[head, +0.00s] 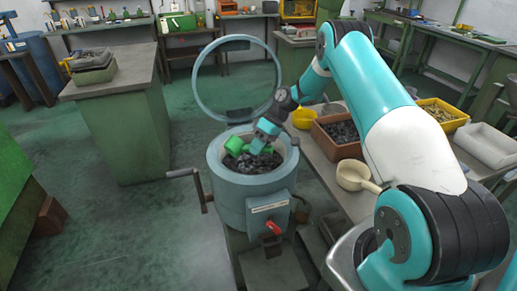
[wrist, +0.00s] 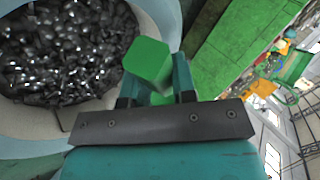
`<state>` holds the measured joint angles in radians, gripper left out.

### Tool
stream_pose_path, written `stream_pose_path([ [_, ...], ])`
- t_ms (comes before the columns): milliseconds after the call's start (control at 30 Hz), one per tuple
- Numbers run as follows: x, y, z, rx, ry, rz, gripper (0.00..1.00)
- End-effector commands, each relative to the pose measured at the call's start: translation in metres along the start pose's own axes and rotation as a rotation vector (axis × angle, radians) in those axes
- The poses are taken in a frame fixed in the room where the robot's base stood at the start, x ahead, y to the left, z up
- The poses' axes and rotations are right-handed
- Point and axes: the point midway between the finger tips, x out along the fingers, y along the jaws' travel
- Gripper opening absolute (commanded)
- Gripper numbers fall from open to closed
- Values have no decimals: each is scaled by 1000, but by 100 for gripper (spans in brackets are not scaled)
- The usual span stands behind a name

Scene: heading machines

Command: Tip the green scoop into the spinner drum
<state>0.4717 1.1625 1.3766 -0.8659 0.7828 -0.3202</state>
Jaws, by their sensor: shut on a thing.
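The spinner drum (head: 221,170) is a blue-grey tub with its round lid ring (head: 196,93) raised behind it. Dark, shiny small parts (head: 246,161) fill much of it, and these parts also show in the wrist view (wrist: 68,45). My gripper (head: 264,140) is at the drum's mouth, over its upper right. It is shut on the green scoop (head: 237,144), whose green block-like end shows between the fingers in the wrist view (wrist: 147,62). The scoop's bowl is mostly hidden, and I cannot tell whether anything is in it.
To the right, a bench holds a brown bin of dark parts (head: 338,143), a yellow bowl (head: 303,118) and a cream scoop (head: 355,176). A crank handle (head: 184,173) juts from the drum's left. A green cabinet (head: 121,137) stands left. Floor between cabinet and drum is clear.

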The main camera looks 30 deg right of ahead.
Motion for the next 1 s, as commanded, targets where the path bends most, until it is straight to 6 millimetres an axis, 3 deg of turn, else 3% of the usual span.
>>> stream_pose_path([
  [300, 1, -20, -5, -55, -75, 352, 0],
  [667, 11, -30, -6, -117, -172, 816, 0],
  [1000, -9, -47, -12, -137, -221, 1052, 0],
])
